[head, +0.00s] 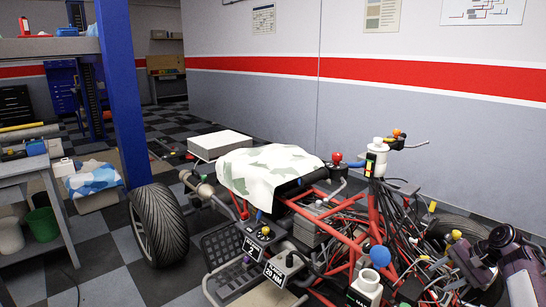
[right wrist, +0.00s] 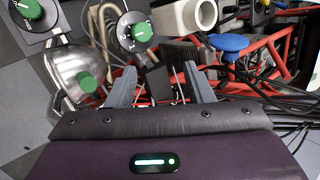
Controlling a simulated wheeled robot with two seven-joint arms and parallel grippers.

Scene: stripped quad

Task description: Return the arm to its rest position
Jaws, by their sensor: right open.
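My right arm, purple and dark grey, comes in at the lower right of the head view. Its right gripper (head: 452,268) is over the right part of the red-framed quad (head: 372,215). In the right wrist view the two grey fingers of the right gripper (right wrist: 156,82) stand wide apart. I see nothing held between them. Beyond the fingers are the quad's red tubes (right wrist: 272,88), cables and a blue knob (right wrist: 229,43). The head view does not show clearly whether the gripper touches the cables. My left gripper is not in view.
A patterned cloth (head: 265,170) lies over the quad. Checkered floor (head: 105,262) shows between bench and tyre.

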